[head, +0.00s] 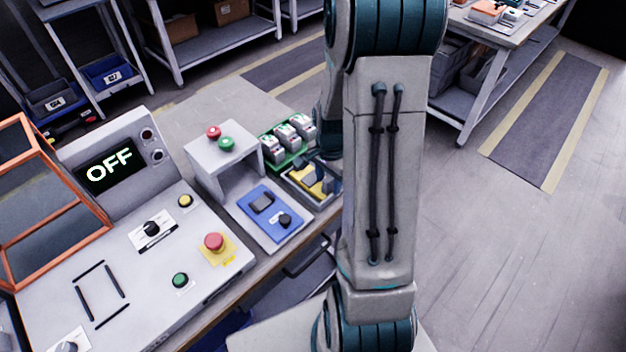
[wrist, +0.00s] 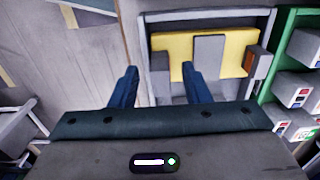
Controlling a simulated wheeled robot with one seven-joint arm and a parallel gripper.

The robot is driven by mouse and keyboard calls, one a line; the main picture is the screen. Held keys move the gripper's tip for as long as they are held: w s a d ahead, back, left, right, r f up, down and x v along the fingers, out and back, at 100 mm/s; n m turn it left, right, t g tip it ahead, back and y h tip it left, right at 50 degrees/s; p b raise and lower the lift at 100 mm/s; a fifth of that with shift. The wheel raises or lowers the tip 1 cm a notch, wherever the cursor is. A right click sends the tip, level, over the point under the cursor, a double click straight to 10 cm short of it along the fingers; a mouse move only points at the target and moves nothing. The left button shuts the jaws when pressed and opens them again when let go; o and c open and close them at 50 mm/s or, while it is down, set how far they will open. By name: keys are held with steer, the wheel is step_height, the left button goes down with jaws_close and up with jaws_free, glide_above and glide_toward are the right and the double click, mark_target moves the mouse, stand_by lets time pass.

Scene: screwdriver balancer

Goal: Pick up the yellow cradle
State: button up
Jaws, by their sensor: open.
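The yellow cradle (head: 308,181) lies in a light tray on the bench, partly hidden behind my arm in the head view. In the wrist view the yellow cradle (wrist: 174,45) is a flat yellow piece with a grey block across its middle, inside the grey tray (wrist: 265,22). My gripper (wrist: 158,80) is open and empty. Its right finger overlaps the cradle's lower edge in the picture, and its left finger lies left of the tray. I cannot tell the height of the fingers above the tray. In the head view my gripper (head: 322,172) is mostly hidden by my arm.
A green rack (head: 287,143) with several grey-white units stands beside the tray. A blue panel (head: 270,215) with a knob lies in front. A grey stand (head: 222,160) with red and green buttons is to the left. A control console (head: 150,235) showing OFF fills the left.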

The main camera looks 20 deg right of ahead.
jaws_close()
stand_by(0.3)
